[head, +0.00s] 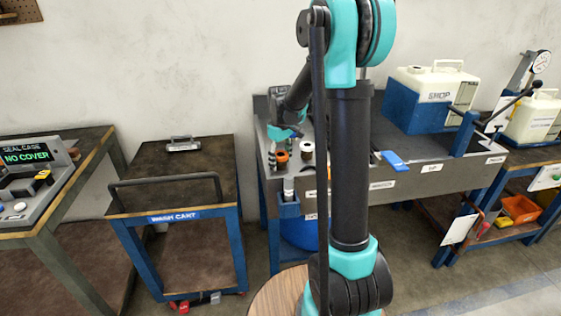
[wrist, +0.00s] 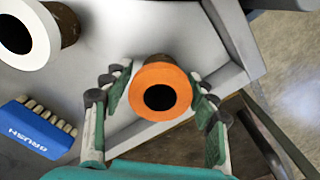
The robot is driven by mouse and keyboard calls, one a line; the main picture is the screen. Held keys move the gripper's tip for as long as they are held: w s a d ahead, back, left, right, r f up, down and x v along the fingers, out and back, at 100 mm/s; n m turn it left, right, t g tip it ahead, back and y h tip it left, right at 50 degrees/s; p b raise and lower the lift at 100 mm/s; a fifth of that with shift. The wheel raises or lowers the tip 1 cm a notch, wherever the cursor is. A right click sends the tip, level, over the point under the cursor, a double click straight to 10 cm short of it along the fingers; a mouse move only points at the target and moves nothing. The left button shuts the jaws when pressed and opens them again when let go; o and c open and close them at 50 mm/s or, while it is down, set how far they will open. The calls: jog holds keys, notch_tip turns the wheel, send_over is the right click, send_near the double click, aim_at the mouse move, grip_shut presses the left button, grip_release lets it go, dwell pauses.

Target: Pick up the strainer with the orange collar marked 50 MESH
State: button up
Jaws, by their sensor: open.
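The strainer with the orange collar (wrist: 138,104) stands in the wrist view between the fingers of my gripper (wrist: 160,98). Its ring-shaped top with a dark round hole faces the camera. It also shows in the head view (head: 282,157) on the left part of the bench. My gripper is open, with one finger on each side of the collar and a gap visible on both sides. No 50 MESH marking can be read in either view. In the head view my arm hides part of the bench.
A strainer with a white collar (wrist: 27,32) stands close by, left of the orange one. A blue brush (wrist: 38,129) lies at the left. The metal bench edge (wrist: 232,78) runs just right of the strainer. The wash cart (head: 174,217) stands left of the bench.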

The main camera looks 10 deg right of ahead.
jog(key=shift+c, duration=0.6)
jog(key=c, duration=0.8)
jog(key=shift+r, duration=0.15)
